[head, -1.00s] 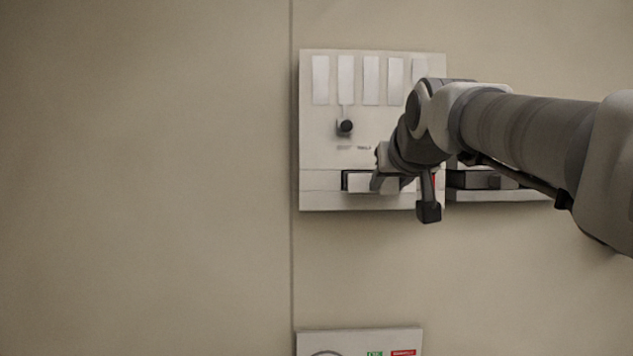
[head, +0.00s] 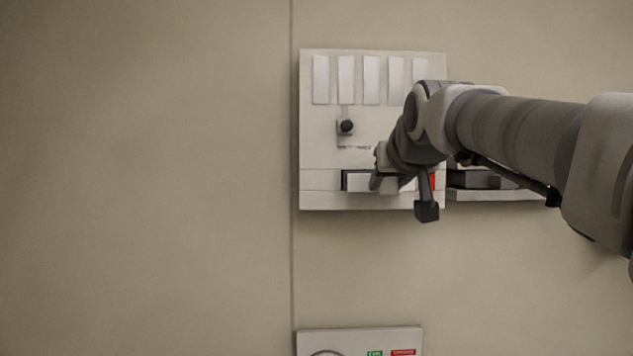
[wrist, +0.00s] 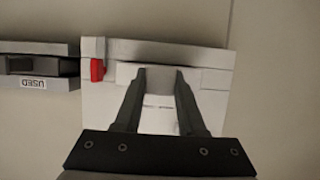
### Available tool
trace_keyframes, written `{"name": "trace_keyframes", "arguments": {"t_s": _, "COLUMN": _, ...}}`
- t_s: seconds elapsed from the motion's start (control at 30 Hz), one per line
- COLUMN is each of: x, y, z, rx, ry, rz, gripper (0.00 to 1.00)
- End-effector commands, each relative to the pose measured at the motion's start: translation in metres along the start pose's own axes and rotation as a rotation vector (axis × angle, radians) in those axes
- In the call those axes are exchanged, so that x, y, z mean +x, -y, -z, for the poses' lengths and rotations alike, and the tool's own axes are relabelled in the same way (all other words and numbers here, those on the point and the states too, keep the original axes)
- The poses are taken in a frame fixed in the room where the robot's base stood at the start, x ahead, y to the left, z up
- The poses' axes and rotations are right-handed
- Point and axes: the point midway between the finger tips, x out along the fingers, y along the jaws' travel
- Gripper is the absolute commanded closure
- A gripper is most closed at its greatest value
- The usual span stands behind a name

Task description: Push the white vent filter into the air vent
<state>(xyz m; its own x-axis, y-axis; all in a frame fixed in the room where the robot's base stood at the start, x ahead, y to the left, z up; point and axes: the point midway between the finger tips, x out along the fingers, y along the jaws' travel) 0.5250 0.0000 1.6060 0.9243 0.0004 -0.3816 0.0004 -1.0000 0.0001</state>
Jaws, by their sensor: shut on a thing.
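The white vent filter (head: 358,181) is a white block at the dark-edged air vent (head: 344,181), low on the wall panel. It also shows in the wrist view (wrist: 126,74), with its middle between my fingers. My gripper (wrist: 163,76) is shut on it, and in the head view my gripper (head: 384,183) covers its right part. A dark edge shows at the vent's left end. I cannot tell how deep the filter sits in the vent.
The pale panel (head: 400,140) has several white strips on top and a black knob (head: 346,126). A red part (wrist: 97,70) is beside the vent. A holder marked USED (wrist: 38,68) adjoins the panel. Another panel (head: 340,340) is below. The wall at left is bare.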

Motion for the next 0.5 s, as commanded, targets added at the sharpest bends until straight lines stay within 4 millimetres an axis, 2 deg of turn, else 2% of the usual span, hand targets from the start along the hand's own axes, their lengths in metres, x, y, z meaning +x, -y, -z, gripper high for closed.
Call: {"name": "trace_keyframes", "arguments": {"t_s": 0.5, "x": 0.0065, "y": 0.0, "z": 0.0034, "rx": 0.0, "ry": -0.001, "rz": 0.0, "gripper": 1.0}}
